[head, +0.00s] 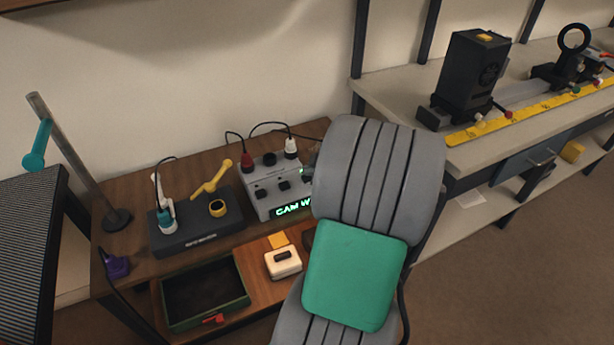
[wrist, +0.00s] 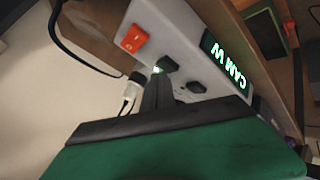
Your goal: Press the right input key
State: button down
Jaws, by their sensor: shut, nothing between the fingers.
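In the wrist view the box (wrist: 190,40) shows a row of black keys and the display (wrist: 224,62). The right input key (wrist: 170,65) is the black one nearest the red rocker switch (wrist: 132,39), beside a small green light. My gripper (wrist: 158,84) is shut and empty, its tips right at this key. I cannot tell whether they touch it.
Red (head: 247,161) and white (head: 291,147) cable plugs stand on the box's back. Left are a dark tool stand (head: 190,236) and a metal post (head: 75,155). A green-rimmed tray (head: 205,323) and a small cream box (head: 283,262) lie in front.

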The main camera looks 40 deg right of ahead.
aim_at(309, 179)
jog(key=shift+r, duration=0.4)
jog(key=shift+r+p, duration=1.4)
jog(key=shift+r, duration=1.15)
